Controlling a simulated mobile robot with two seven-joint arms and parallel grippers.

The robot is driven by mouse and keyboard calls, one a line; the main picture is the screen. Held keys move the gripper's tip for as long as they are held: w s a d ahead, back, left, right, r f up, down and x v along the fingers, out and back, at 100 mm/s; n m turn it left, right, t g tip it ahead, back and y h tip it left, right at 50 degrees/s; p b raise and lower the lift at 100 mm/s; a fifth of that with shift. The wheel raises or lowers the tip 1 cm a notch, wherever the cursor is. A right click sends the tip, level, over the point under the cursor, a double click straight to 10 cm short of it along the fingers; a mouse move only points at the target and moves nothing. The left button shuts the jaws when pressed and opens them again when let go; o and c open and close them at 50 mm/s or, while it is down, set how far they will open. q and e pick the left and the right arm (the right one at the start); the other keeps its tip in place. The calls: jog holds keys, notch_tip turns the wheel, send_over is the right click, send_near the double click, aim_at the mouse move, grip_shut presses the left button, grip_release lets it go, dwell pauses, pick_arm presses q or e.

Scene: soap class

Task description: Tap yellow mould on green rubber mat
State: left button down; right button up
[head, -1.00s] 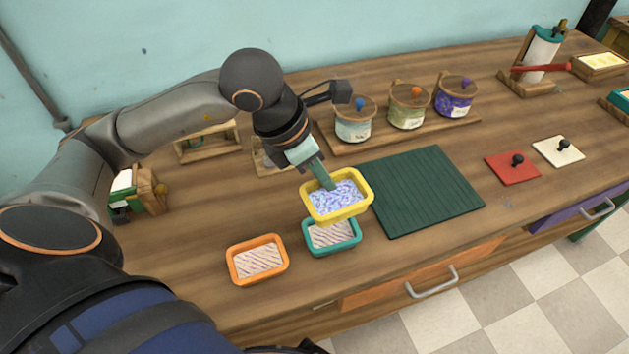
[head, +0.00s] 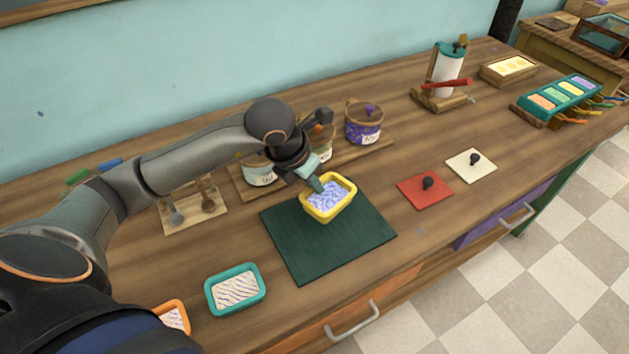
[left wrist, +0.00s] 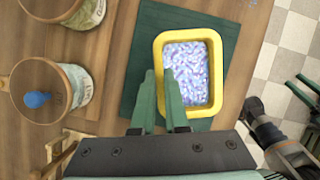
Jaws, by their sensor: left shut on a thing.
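The yellow mould (head: 328,212), filled with a white and purple speckled mass, is over the far right part of the green rubber mat (head: 310,255). In the head view I cannot tell whether it touches the mat or hangs just above it.
A teal mould (head: 235,289) and an orange mould (head: 174,318) stand left of the mat. Jars, including a purple one (head: 363,124), stand behind the arm.

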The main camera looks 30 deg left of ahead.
aim_at(313, 203)
pick_arm(q)
jog(key=shift+f+b, duration=1)
jog(key=shift+f, duration=0.7)
pick_arm(e)
jog(key=shift+w+a+f, duration=0.25)
jog(key=shift+a+f, duration=0.1)
jog(key=shift+f, duration=0.25)
pick_arm(q)
notch_tip(313, 203, down, 3)
jog(key=b, duration=0.3)
jog(key=shift+f+b, duration=0.65)
jog(key=shift+r+p, duration=0.4)
jog(key=shift+p, duration=0.05)
jog(key=shift+r+p, duration=1.1)
jog(key=shift+r, duration=0.7)
pick_arm(e)
jog(key=shift+w+a+y, duration=0.3)
jog(key=shift+w+a, duration=0.05)
jog(key=shift+a, duration=0.4)
